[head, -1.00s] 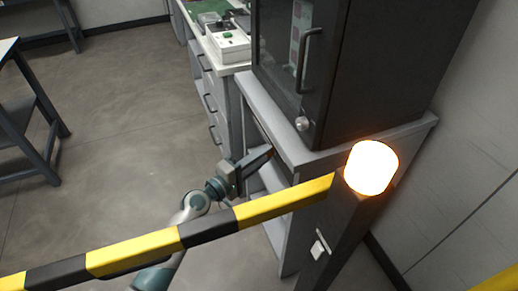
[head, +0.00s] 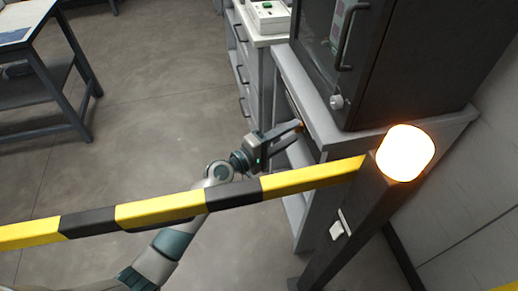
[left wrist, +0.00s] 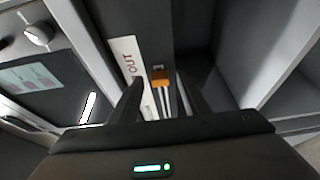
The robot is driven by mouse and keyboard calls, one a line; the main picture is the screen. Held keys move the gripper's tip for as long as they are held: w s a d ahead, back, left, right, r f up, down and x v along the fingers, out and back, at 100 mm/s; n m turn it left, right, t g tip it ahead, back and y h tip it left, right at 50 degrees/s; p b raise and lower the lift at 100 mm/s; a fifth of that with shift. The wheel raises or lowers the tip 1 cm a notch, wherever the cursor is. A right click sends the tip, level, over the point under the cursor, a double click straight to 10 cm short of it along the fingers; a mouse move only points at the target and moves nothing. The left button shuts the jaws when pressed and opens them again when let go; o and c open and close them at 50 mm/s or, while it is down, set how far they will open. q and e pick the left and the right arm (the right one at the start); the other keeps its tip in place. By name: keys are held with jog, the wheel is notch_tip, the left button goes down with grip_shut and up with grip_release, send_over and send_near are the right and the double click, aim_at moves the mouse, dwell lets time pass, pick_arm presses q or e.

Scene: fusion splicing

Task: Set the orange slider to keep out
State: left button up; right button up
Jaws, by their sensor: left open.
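The orange slider (left wrist: 160,77) shows in the left wrist view on a dark panel, above pale rails and beside a white label strip (left wrist: 128,58) reading "OUT". The rest of the label is hidden or unreadable. My left gripper (left wrist: 161,88) is open, with one dark finger on each side of the slider in that view. I cannot tell whether either finger touches it. In the head view, my left gripper (head: 298,133) reaches to the stand's front edge, with a small orange spot (head: 301,126) at its fingertips. My right gripper is not in view.
A yellow-black barrier bar (head: 160,209) crosses in front of my left arm to a dark post (head: 345,225) with a glowing lamp (head: 405,153). A dark glass-fronted cabinet (head: 400,60) stands on the grey stand (head: 300,85). Open floor (head: 150,100) lies left.

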pick_arm(q)
jog(key=b+v, duration=0.2)
jog(key=v, duration=1.5)
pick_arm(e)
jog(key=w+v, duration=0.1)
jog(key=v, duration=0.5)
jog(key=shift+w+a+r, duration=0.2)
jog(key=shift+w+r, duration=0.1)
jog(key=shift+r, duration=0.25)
pick_arm(q)
jog(key=shift+d+f, duration=0.1)
jog(key=shift+f, duration=0.05)
